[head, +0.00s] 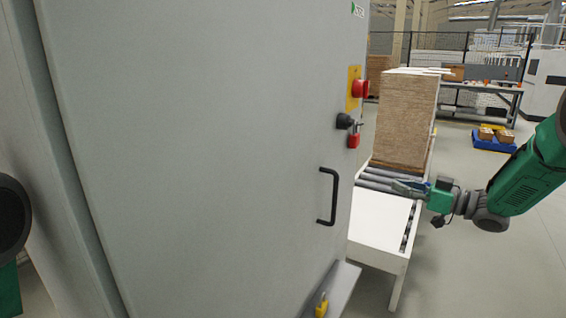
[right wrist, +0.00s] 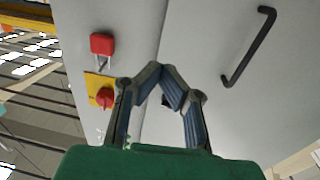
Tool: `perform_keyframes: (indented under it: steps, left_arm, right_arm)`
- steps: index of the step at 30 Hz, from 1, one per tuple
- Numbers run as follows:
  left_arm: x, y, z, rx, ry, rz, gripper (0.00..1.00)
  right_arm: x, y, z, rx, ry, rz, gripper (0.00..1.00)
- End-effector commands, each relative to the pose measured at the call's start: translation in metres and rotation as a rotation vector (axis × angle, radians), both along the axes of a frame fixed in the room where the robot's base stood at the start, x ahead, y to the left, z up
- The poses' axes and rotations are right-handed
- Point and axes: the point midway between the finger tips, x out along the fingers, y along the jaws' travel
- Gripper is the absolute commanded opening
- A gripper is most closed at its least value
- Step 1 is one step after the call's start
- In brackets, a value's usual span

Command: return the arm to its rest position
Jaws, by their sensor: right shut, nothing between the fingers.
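My right arm (head: 525,178) comes in from the right in the head view. Its right gripper (head: 400,187) is shut and empty, in front of the roller conveyor and to the right of the grey cabinet. In the right wrist view the fingertips of the right gripper (right wrist: 161,72) meet with nothing between them. Behind them is the grey cabinet front. Only a dark and green part of my left arm (head: 12,220) shows at the left edge; the left gripper is out of view.
The grey cabinet (head: 200,150) fills the left and middle, with a black handle (head: 330,196), a red switch (head: 360,88) and a red padlock (head: 353,141). A board stack (head: 404,120) stands on the roller conveyor (head: 385,232). Open floor (head: 480,265) lies at the lower right.

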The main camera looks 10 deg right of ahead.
Motion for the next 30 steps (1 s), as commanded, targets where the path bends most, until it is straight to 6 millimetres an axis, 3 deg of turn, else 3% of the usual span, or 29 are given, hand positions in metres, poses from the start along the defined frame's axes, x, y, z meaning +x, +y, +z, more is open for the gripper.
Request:
perform_keyframes:
  steps: [2,5,10,14,21,26,30]
  left_arm:
    - [0.0,0.0,-0.002,0.0,0.0,0.002,0.4]
    - [0.0,0.0,-0.007,0.0,-0.001,-0.002,0.4]
    - [0.0,0.0,-0.018,0.001,0.0,0.0,0.4]
    - [0.0,0.0,-0.026,0.001,0.0,0.0,0.4]
    - [0.0,0.0,-0.038,0.0,0.0,0.0,0.4]
    - [0.0,0.0,-0.046,0.0,0.0,0.0,0.4]
    - [0.0,0.001,-0.053,0.0,0.0,0.0,0.4]
  right_arm:
    - [0.0,0.009,-0.009,0.004,0.018,-0.012,0.0]
    - [-0.001,0.03,-0.039,0.012,0.075,-0.06,0.0]
    - [-0.022,0.07,-0.126,0.008,0.259,-0.197,0.0]
    - [-0.056,0.092,-0.193,-0.027,0.424,-0.292,0.0]
    - [-0.151,0.125,-0.297,-0.15,0.742,-0.417,0.0]
    - [-0.232,0.141,-0.347,-0.268,0.955,-0.47,0.0]
    - [-0.311,0.149,-0.375,-0.387,1.14,-0.5,0.0]
